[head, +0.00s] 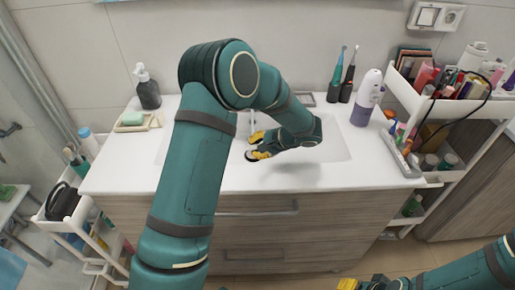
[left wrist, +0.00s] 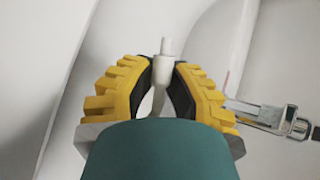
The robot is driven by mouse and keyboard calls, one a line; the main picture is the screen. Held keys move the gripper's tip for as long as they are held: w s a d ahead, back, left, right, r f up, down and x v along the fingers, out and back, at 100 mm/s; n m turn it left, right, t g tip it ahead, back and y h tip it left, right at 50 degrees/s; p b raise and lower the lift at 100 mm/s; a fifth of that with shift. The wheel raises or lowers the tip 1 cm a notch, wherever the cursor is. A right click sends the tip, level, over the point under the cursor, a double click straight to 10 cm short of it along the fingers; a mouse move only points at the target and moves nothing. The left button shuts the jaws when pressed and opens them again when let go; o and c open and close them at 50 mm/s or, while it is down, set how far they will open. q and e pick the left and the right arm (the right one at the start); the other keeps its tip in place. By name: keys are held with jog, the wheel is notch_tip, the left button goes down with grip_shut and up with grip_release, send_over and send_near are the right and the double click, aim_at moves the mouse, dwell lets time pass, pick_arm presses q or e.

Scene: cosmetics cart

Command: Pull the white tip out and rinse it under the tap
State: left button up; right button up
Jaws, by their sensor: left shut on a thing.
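My left gripper (head: 254,145) reaches over the white sink basin (head: 337,140), its yellow fingers pointing left. In the left wrist view my left gripper (left wrist: 163,85) is shut on the slim white tip (left wrist: 167,46). The tip's upper end sticks out between the fingers, and a thin part shows below. A chrome fitting (left wrist: 270,117), apparently part of the tap, is to the right of the fingers, apart from the tip. In the head view my arm hides much of the tap area. My right gripper (head: 361,284) shows only partly at the bottom edge.
A white and purple device (head: 368,98) and two electric toothbrushes (head: 342,80) stand right of the basin. A soap dish (head: 137,122) and dark pump bottle (head: 148,92) are at left. A crowded cosmetics cart (head: 455,105) borders the right. The front counter is clear.

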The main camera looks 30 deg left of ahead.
pick_arm(q)
jog(key=shift+w+a+f+p, duration=0.1)
jog(key=shift+w+a+f, duration=0.15)
jog(key=shift+w+a, duration=0.85)
jog(key=shift+w+a+f+p, duration=0.1)
jog(key=shift+w+a+f, duration=0.15)
jog(key=shift+w+a, duration=0.8)
jog(key=shift+w+a+f+p, duration=0.1)
jog(key=shift+w+a+f, duration=0.15)
jog(key=shift+w+a, duration=0.8)
jog(key=shift+w+a+f+b, duration=0.15)
jog(key=shift+w+a, duration=0.15)
jog(key=shift+a, duration=0.3)
jog(key=shift+w+a+b, duration=0.15)
jog(key=shift+w+a, duration=0.2)
jog(key=shift+a, duration=0.3)
jog(key=shift+w+a+f+b, duration=0.15)
jog(key=shift+w+a, duration=0.15)
jog(key=shift+a, duration=0.3)
jog(key=shift+w, duration=0.15)
jog(key=shift+w+d, duration=0.35)
jog(key=shift+s+a, duration=0.1)
jog(key=shift+s+a, duration=0.3)
jog(key=shift+s, duration=0.1)
